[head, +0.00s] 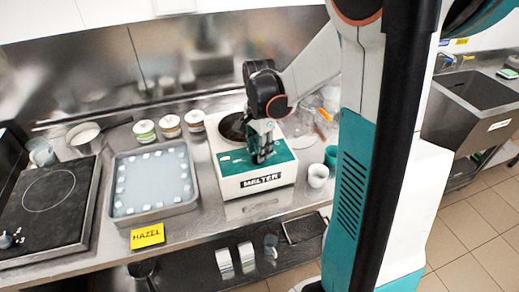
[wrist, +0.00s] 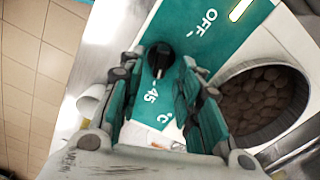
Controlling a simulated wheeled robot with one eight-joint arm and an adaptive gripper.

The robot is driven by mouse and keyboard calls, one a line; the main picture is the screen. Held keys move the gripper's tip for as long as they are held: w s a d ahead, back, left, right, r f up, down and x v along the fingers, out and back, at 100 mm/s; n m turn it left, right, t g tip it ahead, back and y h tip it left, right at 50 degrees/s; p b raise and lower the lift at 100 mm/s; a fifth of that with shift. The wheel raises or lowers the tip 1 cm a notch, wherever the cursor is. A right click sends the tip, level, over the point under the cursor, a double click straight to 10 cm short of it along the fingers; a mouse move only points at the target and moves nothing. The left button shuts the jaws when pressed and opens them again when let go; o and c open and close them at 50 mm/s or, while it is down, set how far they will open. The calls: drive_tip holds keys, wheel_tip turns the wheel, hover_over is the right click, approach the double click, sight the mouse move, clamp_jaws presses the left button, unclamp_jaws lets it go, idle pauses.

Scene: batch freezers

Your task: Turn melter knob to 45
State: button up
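The melter (head: 252,182) is a white box with a teal top panel, standing on the steel counter. Its black knob (wrist: 160,57) sits on the teal panel, with "OFF" printed to its upper right and "45 °C" below it in the wrist view. My gripper (wrist: 162,66) is open, with its two fingers on either side of the knob and visible gaps between. In the head view my gripper (head: 262,156) points down at the panel and hides the knob. The knob's exact pointing direction is hard to tell.
The melter's round well (wrist: 262,100) holds brown pieces, beside the panel. A tray (head: 155,185) and a hob (head: 48,205) stand to the left. Several lidded jars (head: 170,125) stand behind. A white cup (head: 318,175) is close on the melter's right.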

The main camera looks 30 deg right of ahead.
wheel_tip(320, 180, up, 11)
drive_tip(key=shift+r, duration=0.15)
drive_tip(key=shift+a, duration=0.1)
idle(0.6)
